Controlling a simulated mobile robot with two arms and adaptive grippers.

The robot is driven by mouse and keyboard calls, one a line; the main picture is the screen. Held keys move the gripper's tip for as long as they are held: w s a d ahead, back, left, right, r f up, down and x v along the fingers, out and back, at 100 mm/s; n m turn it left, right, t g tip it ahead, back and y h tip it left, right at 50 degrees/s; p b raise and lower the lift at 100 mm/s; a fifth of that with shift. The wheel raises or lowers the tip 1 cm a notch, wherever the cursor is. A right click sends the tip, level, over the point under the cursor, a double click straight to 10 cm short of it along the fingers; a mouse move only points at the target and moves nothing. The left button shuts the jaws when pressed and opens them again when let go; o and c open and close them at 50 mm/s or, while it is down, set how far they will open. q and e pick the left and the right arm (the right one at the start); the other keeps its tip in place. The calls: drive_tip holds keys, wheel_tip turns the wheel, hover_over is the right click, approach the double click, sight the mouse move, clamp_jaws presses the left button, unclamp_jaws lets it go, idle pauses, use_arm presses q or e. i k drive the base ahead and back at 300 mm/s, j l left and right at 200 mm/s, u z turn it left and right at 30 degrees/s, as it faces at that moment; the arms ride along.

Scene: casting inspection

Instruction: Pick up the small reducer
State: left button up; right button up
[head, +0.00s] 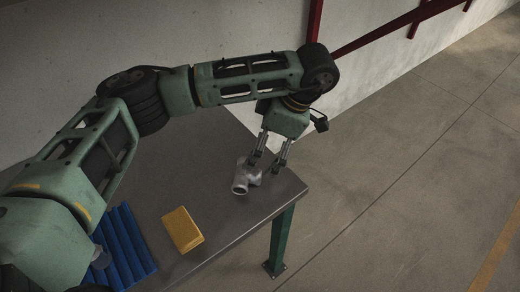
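A small grey metal pipe fitting (241,184) with a round open end lies on the table near its right corner. Its shape looks branched, and I cannot tell for sure whether it is the small reducer. My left gripper (265,165) points down just behind and to the right of the fitting. Its two fingers are spread apart. One fingertip overlaps the fitting's far edge in the picture, and I cannot tell whether they touch. My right gripper is not in view.
The dark table (225,222) has a green leg (282,240) at its right corner. A yellow block (182,230) lies in front of the fitting. The blue ribbed holder (128,243) is at the lower left. Open floor lies to the right, a wall behind.

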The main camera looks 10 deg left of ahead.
sight(102, 258)
drive_tip(key=k, duration=1)
